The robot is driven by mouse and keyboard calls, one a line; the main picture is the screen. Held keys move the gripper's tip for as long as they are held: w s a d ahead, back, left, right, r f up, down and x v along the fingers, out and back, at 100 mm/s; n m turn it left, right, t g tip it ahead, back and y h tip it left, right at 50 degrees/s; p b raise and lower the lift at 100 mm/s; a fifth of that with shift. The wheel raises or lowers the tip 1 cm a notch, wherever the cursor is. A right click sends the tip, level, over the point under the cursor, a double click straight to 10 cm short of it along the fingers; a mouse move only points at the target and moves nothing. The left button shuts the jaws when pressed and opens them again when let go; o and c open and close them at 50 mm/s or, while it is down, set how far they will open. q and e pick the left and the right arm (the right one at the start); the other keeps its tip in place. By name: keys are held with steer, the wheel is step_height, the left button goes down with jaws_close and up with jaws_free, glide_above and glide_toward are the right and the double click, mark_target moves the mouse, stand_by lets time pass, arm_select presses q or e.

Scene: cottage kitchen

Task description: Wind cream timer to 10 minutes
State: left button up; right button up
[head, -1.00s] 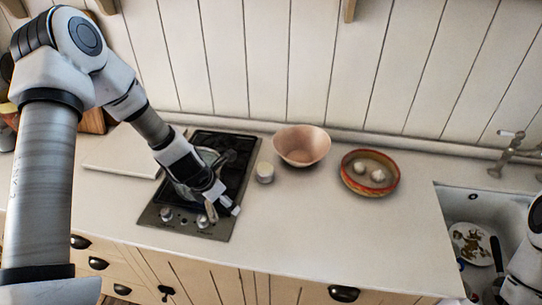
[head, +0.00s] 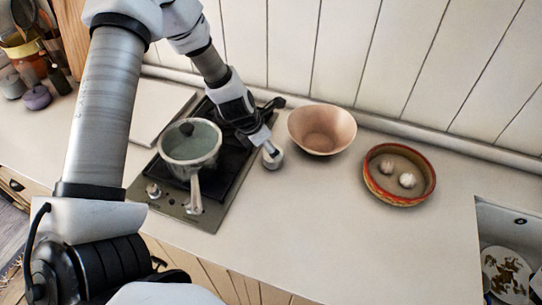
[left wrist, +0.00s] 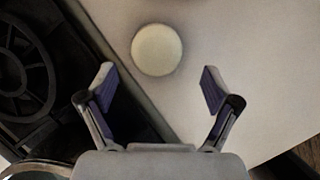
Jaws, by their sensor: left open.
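The cream timer is a small round piece on the counter just right of the hob. In the left wrist view the timer (left wrist: 157,49) shows from above as a plain pale disc; I see no marks on it. In the head view the timer (head: 274,160) is partly hidden by my left gripper (head: 266,147). In the left wrist view my left gripper (left wrist: 158,85) is open and empty, its fingers spread wide, with the timer ahead between and just beyond the fingertips. I cannot tell the height gap. My right gripper is out of view.
A lidded saucepan (head: 190,148) stands on the hob (head: 215,213), its handle toward the front. A pink bowl (head: 322,130) is close behind the timer. A patterned dish (head: 381,188) with pale round items lies further right, near the sink (head: 490,215). The front counter (head: 310,215) is clear.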

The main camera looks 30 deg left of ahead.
arm_select(q)
steer(key=w+f, duration=0.1)
steer(key=w+f+b, duration=0.1)
steer(key=f, duration=0.1)
steer(key=shift+w+d+f, duration=0.1)
steer(key=shift+w+f, duration=0.15)
steer(key=shift+w, duration=0.15)
steer(key=shift+s+r, duration=0.35)
steer(key=shift+s, duration=0.05)
steer(key=shift+s+r, duration=0.1)
steer(key=shift+s, duration=0.1)
steer(key=shift+c, duration=1.3)
steer(key=shift+w, duration=0.1)
steer(key=c, duration=0.9)
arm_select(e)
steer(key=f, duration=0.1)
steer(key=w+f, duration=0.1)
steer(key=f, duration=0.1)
arm_select(q)
steer(key=shift+f+b, duration=0.2)
steer(key=shift+b, duration=0.15)
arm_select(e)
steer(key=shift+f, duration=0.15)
